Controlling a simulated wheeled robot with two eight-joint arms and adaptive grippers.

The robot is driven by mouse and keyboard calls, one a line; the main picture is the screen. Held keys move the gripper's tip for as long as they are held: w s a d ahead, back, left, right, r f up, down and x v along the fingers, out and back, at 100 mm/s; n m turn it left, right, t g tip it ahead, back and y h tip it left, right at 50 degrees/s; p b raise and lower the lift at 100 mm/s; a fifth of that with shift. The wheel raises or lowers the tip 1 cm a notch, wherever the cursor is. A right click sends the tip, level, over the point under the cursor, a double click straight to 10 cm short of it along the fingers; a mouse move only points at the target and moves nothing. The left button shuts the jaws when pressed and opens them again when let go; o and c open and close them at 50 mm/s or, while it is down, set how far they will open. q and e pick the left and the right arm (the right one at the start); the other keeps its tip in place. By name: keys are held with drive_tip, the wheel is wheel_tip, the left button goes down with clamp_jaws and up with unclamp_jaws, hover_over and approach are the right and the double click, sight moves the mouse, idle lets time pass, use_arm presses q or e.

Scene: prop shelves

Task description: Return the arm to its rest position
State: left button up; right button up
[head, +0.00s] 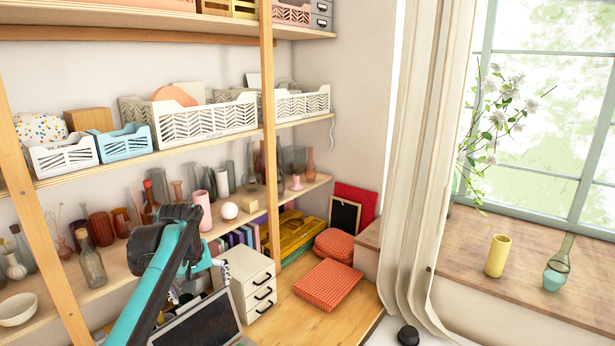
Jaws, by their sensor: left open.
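My left arm (152,290), teal with dark joints, comes in from the lower left and bends in front of the lower shelf. My left gripper (221,268) is small and partly hidden behind the arm, close to the white drawer box (250,285) in the picture. It is open, and I see nothing held in it. Whether it touches the box I cannot tell. My right gripper is not in view.
Wooden shelves hold glass bottles, vases and white baskets (205,118). A dark laptop-like panel (205,325) is below the arm.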

use_arm(q)
drive_tip(key=s+d+f+m+t+b, duration=0.2)
drive_tip(key=s+d+f+b, duration=0.1)
drive_tip(key=s+f, duration=0.6)
drive_tip(key=s+d+f+m+t+b, duration=0.1)
drive_tip(key=s+d+f+m+b, duration=0.2)
drive_tip(key=s+f, duration=0.6)
drive_tip(key=s+d, duration=0.2)
drive_tip(key=s, duration=0.7)
drive_tip(key=shift+d+f+m+t+h, duration=0.3)
drive_tip(key=shift+d+t, duration=0.1)
idle(1.2)
